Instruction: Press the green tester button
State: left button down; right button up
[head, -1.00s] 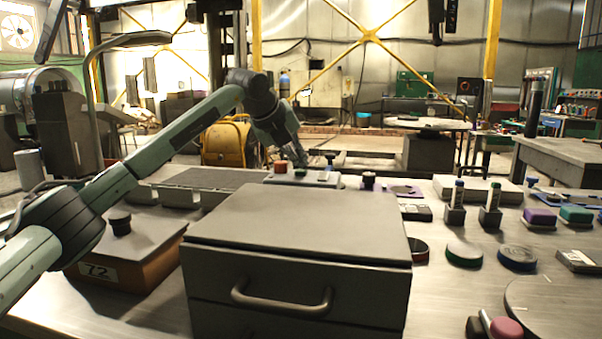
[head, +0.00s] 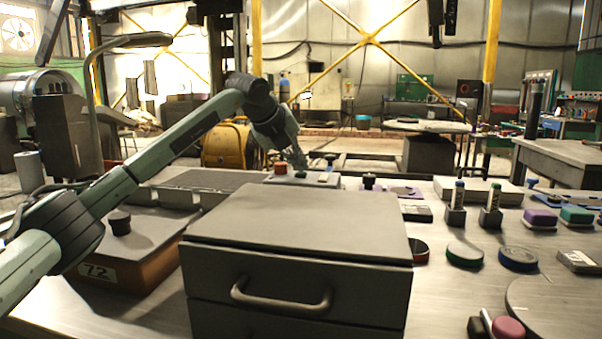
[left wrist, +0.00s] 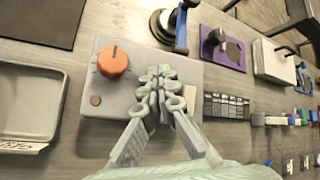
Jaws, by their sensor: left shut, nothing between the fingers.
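The tester (left wrist: 105,95) is a light grey box with an orange knob (left wrist: 113,61) and a small brown round spot. In the head view the tester (head: 322,180) stands behind the grey drawer cabinet, with its red-orange knob (head: 280,168) at left. My left gripper (head: 302,168) is shut and empty, pointing down at the middle of the tester's top. In the left wrist view the closed fingertips (left wrist: 163,84) cover the part right of the knob. The green button is not visible; I cannot tell whether the fingertips touch it. My right gripper is out of view.
The grey drawer cabinet (head: 300,230) stands in front of the tester. A blue-handled clamp-like part (left wrist: 181,25) and a purple plate (left wrist: 222,48) lie close beyond the tester. An orange box marked 72 (head: 125,262) is at left.

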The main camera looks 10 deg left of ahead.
aim_at(299, 173)
pick_arm(q)
jog(key=shift+f, duration=0.2)
jog(key=shift+r, duration=0.1)
jog(key=shift+r+p, duration=0.55)
jog(key=shift+r, duration=0.25)
jog(key=shift+r+p, duration=1.8)
jog(key=shift+r, duration=0.8)
jog(key=shift+f, duration=0.15)
